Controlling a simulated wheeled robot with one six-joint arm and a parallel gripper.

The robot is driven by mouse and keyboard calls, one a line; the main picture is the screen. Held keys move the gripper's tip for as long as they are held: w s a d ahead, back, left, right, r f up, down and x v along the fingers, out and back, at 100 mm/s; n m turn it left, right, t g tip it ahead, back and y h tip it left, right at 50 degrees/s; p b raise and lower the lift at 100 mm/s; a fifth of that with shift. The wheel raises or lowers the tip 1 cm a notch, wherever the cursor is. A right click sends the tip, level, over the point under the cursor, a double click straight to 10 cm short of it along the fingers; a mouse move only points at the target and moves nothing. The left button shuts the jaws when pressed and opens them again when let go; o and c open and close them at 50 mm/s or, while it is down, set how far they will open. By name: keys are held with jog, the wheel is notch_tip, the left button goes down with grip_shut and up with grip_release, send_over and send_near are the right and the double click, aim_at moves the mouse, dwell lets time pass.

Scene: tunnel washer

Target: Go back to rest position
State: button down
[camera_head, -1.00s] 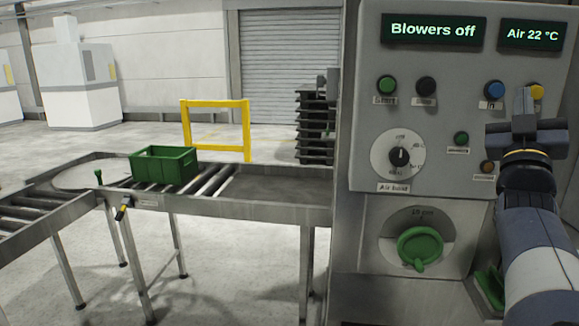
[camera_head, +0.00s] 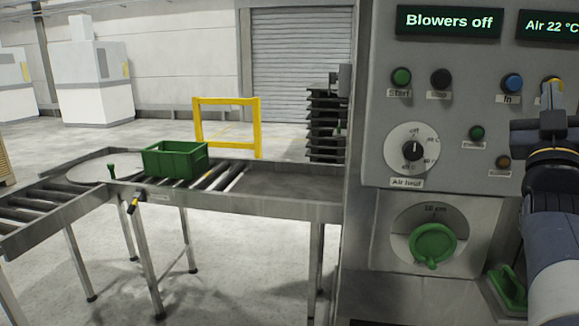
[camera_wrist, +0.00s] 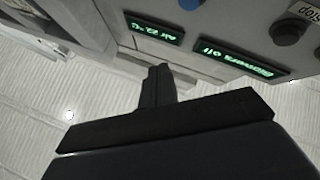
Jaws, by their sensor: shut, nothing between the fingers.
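My gripper (camera_head: 552,92) is in front of the right side of the washer's control panel (camera_head: 455,120) in the head view, in front of or close to a yellow button; whether it touches cannot be told. In the wrist view its fingers (camera_wrist: 157,82) are together with nothing between them. The panel's displays read "Blowers off" (camera_head: 449,21) and "Air 22 °C" (camera_head: 550,26). A green start button (camera_head: 401,77), a black button (camera_head: 441,79), a blue button (camera_head: 512,83) and an air heat dial (camera_head: 413,148) are on the panel.
A large green knob (camera_head: 432,243) sits below the panel. To the left, a roller conveyor (camera_head: 280,212) carries a green crate (camera_head: 174,161). A yellow barrier (camera_head: 227,101) and a dark stack of trays (camera_head: 325,125) stand behind it. Open floor lies beyond.

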jog(key=w, duration=0.1)
jog(key=w+b, duration=0.1)
jog(key=w, duration=0.1)
jog(key=w+d, duration=0.1)
jog(key=shift+w+f+b, duration=0.15)
jog(key=shift+f+b, duration=0.1)
jog(key=shift+b, duration=0.15)
jog(key=shift+w+b, duration=0.1)
jog(key=shift+b, duration=0.25)
